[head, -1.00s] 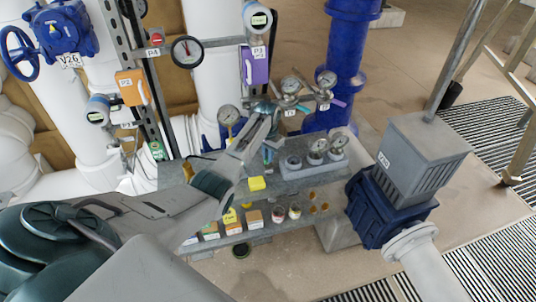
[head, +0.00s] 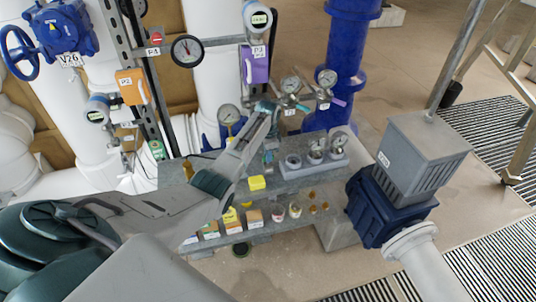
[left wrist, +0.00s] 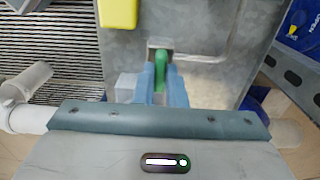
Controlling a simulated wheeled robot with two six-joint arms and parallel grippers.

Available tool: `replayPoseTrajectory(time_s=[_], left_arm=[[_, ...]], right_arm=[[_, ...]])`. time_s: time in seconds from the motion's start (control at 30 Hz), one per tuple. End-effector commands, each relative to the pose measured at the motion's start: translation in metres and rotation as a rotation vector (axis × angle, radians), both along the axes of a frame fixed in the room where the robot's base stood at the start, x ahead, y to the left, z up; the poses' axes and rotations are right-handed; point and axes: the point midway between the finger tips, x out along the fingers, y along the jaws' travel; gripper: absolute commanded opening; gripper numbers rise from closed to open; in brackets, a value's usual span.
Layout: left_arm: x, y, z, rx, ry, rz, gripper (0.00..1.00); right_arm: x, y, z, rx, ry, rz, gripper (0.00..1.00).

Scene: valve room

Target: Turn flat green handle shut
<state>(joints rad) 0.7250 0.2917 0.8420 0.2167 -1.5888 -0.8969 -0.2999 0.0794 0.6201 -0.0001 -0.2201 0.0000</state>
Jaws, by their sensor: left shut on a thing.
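The flat green handle (left wrist: 161,68) stands upright in the left wrist view, between the two blue-grey fingers of my left gripper (left wrist: 161,84). The fingers are shut on it. Its lower part is hidden by the fingers. In the head view my left gripper (head: 266,108) reaches up to the row of small valves and gauges behind the grey bench, and I cannot make out the green handle there. My right gripper does not show.
The grey bench (head: 308,180) carries a yellow block (head: 257,183) and several gauges. A grey and blue motor (head: 425,160) stands at right. A blue pipe (head: 338,60) rises behind.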

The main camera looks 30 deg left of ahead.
Motion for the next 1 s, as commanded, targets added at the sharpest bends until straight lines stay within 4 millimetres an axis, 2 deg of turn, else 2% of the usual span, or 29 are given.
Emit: replayPoseTrajectory(time_s=[0.5, 0.53, 0.63, 1.0], left_arm=[[0.0019, 0.0002, 0.0025, 0.001, -0.006, -0.019, 0.00], [0.0019, 0.0002, 0.0025, 0.001, -0.006, -0.019, 0.15], [0.0016, 0.0002, 0.0022, 0.001, -0.005, -0.019, 0.33], [0.0009, 0.0003, 0.0055, 0.000, -0.003, -0.018, 0.33]], right_arm=[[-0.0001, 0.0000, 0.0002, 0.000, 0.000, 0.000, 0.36], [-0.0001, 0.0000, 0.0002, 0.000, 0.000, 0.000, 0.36], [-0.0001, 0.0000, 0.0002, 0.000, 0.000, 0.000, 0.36], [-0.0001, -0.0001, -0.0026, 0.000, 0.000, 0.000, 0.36]])
